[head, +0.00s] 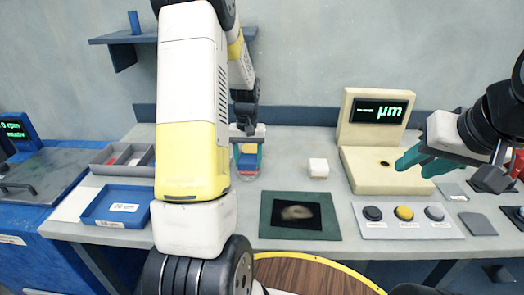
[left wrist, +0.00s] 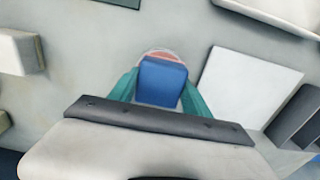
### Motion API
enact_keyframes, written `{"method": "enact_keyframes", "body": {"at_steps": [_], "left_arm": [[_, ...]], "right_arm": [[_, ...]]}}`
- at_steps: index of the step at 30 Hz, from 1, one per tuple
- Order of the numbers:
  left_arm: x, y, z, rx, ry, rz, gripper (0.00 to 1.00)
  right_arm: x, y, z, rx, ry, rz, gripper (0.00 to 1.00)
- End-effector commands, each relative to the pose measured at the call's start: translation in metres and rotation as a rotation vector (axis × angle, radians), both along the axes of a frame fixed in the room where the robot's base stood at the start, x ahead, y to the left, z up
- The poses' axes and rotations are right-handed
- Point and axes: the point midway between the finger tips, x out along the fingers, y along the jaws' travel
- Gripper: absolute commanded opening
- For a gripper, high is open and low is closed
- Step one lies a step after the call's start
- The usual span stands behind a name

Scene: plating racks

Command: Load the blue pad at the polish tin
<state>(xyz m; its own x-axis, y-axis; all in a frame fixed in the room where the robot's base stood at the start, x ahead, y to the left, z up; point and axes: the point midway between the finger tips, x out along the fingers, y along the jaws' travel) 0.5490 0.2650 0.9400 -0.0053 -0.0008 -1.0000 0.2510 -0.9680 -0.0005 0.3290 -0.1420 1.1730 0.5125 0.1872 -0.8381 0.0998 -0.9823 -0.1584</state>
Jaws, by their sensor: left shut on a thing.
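My left gripper (head: 247,160) is shut on the blue pad (head: 248,160), low over the bench just right of my arm in the head view. In the left wrist view the blue pad (left wrist: 162,80) sits between the teal fingers of my left gripper (left wrist: 160,92). The polish tin (left wrist: 160,54) shows as a round pale rim with a reddish inside, just behind and under the pad. The pad covers most of it, so I cannot tell whether they touch. My right gripper (head: 413,165) is open and empty, in front of the cream gauge.
A white block (head: 318,168) stands right of the left gripper. A dark mat (head: 270,222) with a blurred metallic piece lies in front. A cream gauge (head: 350,160) and a three-button panel (head: 388,232) are to the right. A blue tray (head: 90,213) and grey divided bin (head: 104,167) are left.

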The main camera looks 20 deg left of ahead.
Motion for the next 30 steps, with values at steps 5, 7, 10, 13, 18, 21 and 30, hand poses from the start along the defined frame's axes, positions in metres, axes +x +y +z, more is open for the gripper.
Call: {"method": "enact_keyframes", "body": {"at_steps": [5,7,10,13,18,21,30], "left_arm": [[0.001,0.0,0.017,0.0,-0.005,0.0,0.24],[0.001,0.0,0.022,0.001,-0.006,0.0,0.24],[0.002,0.0,0.031,0.001,-0.007,0.0,0.24],[0.002,0.0,0.039,0.001,-0.007,0.0,0.24],[0.002,0.0,0.053,0.001,-0.007,0.0,0.24],[0.002,0.0,0.06,0.001,-0.007,-0.001,0.24],[0.001,0.0,0.067,0.0,-0.005,0.0,0.24]], "right_arm": [[0.0,0.0,0.0,0.0,0.0,0.0,0.36],[0.0,0.0,0.0,0.0,0.0,0.0,0.36],[0.0,0.0,0.0,0.0,0.0,0.0,0.36],[0.0,0.0,0.0,0.0,0.0,0.0,0.36],[0.0,0.0,0.0,0.0,0.0,0.0,0.36],[0.0,0.0,0.0,0.0,0.0,0.0,0.36],[0.0,0.0,0.0,0.0,0.0,0.0,0.36]]}}
